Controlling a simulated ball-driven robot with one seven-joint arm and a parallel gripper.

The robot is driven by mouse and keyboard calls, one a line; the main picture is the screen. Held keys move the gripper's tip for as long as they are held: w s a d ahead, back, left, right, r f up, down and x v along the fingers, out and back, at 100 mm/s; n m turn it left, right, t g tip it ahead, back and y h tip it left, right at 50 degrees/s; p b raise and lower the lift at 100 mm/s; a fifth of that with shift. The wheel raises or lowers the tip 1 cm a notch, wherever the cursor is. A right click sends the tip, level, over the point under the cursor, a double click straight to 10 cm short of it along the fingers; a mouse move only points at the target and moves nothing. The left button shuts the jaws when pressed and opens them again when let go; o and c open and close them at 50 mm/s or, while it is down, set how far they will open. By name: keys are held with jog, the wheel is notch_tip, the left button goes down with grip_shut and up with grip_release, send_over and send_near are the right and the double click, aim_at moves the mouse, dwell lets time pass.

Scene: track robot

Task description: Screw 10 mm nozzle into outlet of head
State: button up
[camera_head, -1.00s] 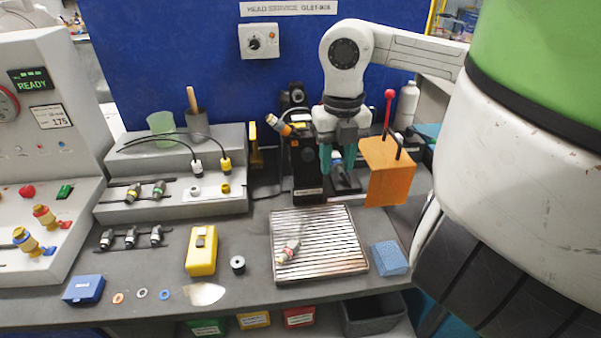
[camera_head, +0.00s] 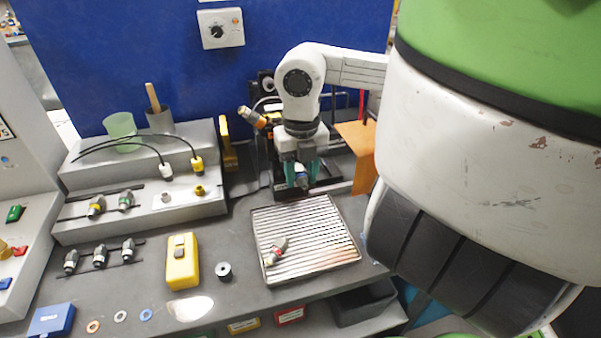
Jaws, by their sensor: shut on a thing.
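My gripper (camera_head: 301,176) hangs pointing down at the back of the bench, just behind the slatted drip tray (camera_head: 262,222). Its teal fingers are shut on a small grey-blue part (camera_head: 302,182), which is mostly hidden; I cannot tell whether it is the 10 mm nozzle. The black head unit stands behind and beside the gripper and is largely covered by it. The outlet cannot be made out. Another nozzle-like fitting (camera_head: 277,250) lies on the drip tray.
Several fittings stand in racks at left, including a front row (camera_head: 99,256). An orange panel (camera_head: 358,150) stands close to the gripper's right. My body blocks the right side.

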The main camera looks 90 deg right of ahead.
jog(key=shift+f+b, duration=0.2)
jog(key=shift+b, duration=0.15)
jog(key=shift+w+d+r+b, duration=0.1)
jog(key=shift+w+d+b, duration=0.15)
jog(key=shift+d, duration=0.65)
jog(key=shift+w+d+r+b, duration=0.1)
jog(key=shift+w+d+b, duration=0.2)
jog(key=shift+d, duration=0.6)
jog(key=shift+w+d+b, duration=0.25)
jog(key=shift+d, duration=0.65)
jog(key=shift+b, duration=1.2)
jog(key=shift+w+d, duration=0.15)
jog(key=shift+d, duration=0.4)
jog(key=shift+w+d, duration=0.15)
jog(key=shift+d, duration=0.4)
jog(key=o, duration=1.2)
jog(key=shift+c, duration=0.2)
jog(key=shift+r+b, duration=0.1)
jog(key=shift+b, duration=0.2)
notch_tip(320, 180, up, 11)
jog(key=shift+f+b, duration=0.2)
jog(key=shift+b, duration=0.25)
